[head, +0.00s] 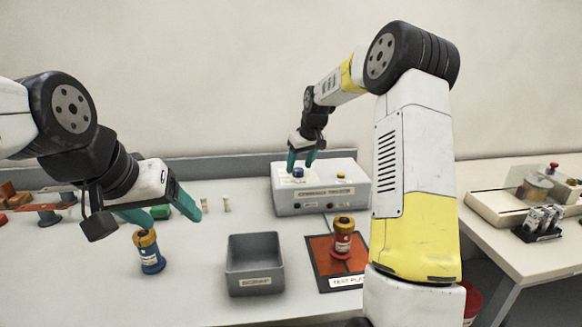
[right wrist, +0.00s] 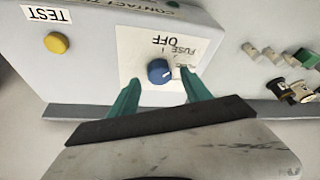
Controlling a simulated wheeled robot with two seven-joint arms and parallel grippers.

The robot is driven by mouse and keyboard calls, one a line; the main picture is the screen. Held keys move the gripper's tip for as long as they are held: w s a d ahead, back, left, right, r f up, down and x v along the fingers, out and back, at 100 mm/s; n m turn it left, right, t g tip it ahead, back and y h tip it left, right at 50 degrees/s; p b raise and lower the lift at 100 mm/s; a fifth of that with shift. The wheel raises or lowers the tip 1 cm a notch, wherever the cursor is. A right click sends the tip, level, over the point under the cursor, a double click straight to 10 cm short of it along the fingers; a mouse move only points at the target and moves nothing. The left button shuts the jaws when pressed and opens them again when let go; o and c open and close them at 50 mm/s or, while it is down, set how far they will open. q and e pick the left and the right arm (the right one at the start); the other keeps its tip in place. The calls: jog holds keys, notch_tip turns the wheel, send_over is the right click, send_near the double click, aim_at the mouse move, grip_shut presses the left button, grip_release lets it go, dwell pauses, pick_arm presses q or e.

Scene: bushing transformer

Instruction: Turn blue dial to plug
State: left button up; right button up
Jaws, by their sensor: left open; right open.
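The blue dial (head: 298,172) is on top of the grey contact tester box (head: 325,204). In the right wrist view the dial (right wrist: 160,71) sits on a white label plate (right wrist: 135,47) reading OFF and FUSE, plus a third label partly covered by a finger. A short pale mark shows on the dial; I cannot tell exactly which label it faces. My right gripper (head: 301,167) points down at the dial, its green fingers open on either side of it, apart from it in the right wrist view (right wrist: 158,85). My left gripper (head: 170,217) is open and empty above the table at left.
A blue bushing (head: 149,256) stands below my left gripper. A grey scrap bin (head: 256,283) is at front centre. A red bushing (head: 342,241) stands on the orange test pad (head: 322,262). A yellow button (right wrist: 56,43) is beside the dial plate.

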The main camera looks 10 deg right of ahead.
jog(key=shift+w+f, duration=0.2)
jog(key=shift+f, duration=0.35)
jog(key=shift+c, duration=0.3)
grip_shut()
jog(key=shift+a, duration=0.1)
jog(key=shift+m, duration=0.4)
jog(key=m, duration=0.1)
jog(key=m+h, duration=0.1)
jog(key=shift+a+r+m+t, duration=0.1)
jog(key=shift+a+m+t, duration=0.05)
jog(key=shift+m+t, duration=0.2)
jog(key=m+h, duration=0.2)
jog(key=m, duration=0.2)
jog(key=shift+m, duration=0.25)
